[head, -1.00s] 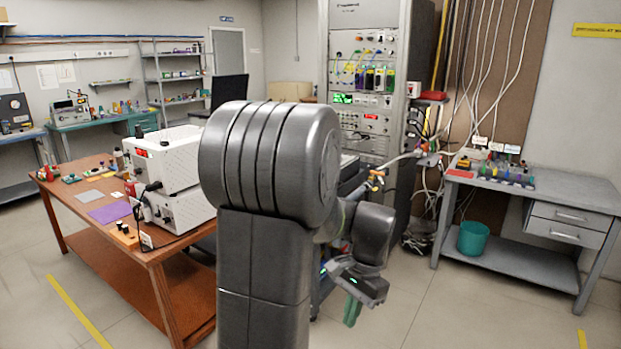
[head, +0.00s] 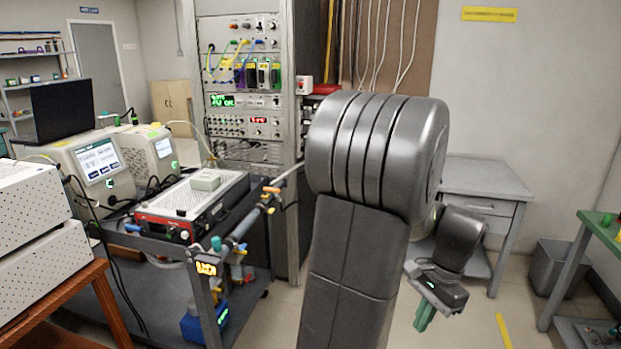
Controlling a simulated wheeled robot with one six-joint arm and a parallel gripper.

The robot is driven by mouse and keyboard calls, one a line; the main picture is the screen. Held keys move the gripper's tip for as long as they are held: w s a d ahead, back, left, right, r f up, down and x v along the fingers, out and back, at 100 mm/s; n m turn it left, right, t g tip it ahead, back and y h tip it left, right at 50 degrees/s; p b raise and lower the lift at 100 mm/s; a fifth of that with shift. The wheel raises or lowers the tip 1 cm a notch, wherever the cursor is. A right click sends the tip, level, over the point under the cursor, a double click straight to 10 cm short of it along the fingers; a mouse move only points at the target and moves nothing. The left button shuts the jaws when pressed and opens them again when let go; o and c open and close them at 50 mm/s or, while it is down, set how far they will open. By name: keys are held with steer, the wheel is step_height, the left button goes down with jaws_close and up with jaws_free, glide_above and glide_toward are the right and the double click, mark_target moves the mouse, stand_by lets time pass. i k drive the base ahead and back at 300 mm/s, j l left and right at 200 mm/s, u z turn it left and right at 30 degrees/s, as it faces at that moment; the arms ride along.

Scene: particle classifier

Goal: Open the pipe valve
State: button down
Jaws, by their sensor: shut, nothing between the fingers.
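A metal pipe (head: 246,223) runs along the right side of the dark cart in the head view. It carries small coloured fittings that look like valve handles: an orange one (head: 271,190) near the far end and a teal one (head: 216,243) near the front. I cannot tell which one is the pipe valve, or how it is set. My gripper (head: 424,316) has green fingers pointing down. It is shut and empty, to the right of the cart and apart from the pipe. My own arm stands between the gripper and the pipe in this view.
The dark cart (head: 150,306) carries a red-and-white instrument (head: 185,205). A tall equipment rack (head: 245,95) stands behind it. A grey desk (head: 480,178) is at back right, a grey bin (head: 560,267) and a green table (head: 600,232) at far right. Floor near the gripper is clear.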

mark_target(265, 189)
steer(key=i+l+z, duration=0.1)
steer(key=i, duration=0.75)
steer(key=i+l, duration=0.2)
steer(key=i, duration=0.6)
steer(key=i+u, duration=0.4)
steer(key=i+l+u, duration=0.1)
steer(key=i+u, duration=0.2)
steer(key=u, duration=0.15)
steer(key=i+l+u, duration=0.2)
steer(key=u, duration=0.2)
steer(key=i+u, duration=0.25)
steer(key=i+l+u, duration=0.25)
steer(key=k+j, duration=0.1)
